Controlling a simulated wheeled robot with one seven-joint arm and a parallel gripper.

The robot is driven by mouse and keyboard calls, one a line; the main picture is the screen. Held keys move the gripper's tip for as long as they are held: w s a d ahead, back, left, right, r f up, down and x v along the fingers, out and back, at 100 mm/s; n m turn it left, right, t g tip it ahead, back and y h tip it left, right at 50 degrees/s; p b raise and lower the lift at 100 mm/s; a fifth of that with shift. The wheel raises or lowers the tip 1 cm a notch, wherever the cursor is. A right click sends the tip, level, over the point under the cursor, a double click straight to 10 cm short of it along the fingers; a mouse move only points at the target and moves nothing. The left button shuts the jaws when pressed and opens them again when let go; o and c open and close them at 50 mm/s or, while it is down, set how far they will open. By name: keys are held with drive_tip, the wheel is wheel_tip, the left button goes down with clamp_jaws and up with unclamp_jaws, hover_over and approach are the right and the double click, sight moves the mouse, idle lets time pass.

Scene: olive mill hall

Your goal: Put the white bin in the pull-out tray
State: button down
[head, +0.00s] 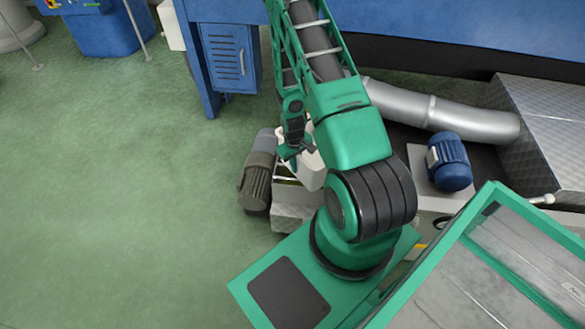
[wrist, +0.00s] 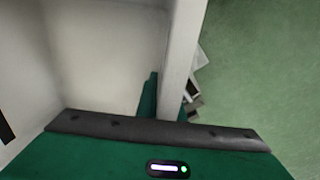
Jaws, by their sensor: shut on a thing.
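My gripper (head: 294,152) hangs below the green arm near the middle of the head view and is shut on the white bin (head: 312,172). The bin is partly hidden behind the gripper and my arm. In the wrist view the bin's pale inside (wrist: 105,50) fills the left, and its upright wall (wrist: 181,60) runs between the fingers. A metal-sided open box (head: 290,212) lies just below the bin in the head view; I cannot tell whether it is the pull-out tray. I cannot tell whether the bin touches it.
A grey-brown motor (head: 258,182) stands left of the box. A blue motor (head: 449,162) and a silver pipe (head: 432,108) lie to the right. A blue cabinet (head: 229,57) stands behind. The green floor (head: 120,190) is clear at the left.

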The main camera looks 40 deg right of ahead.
drive_tip(key=c, duration=2.3)
unclamp_jaws()
drive_tip(key=shift+f, duration=0.1)
drive_tip(key=o, duration=0.4)
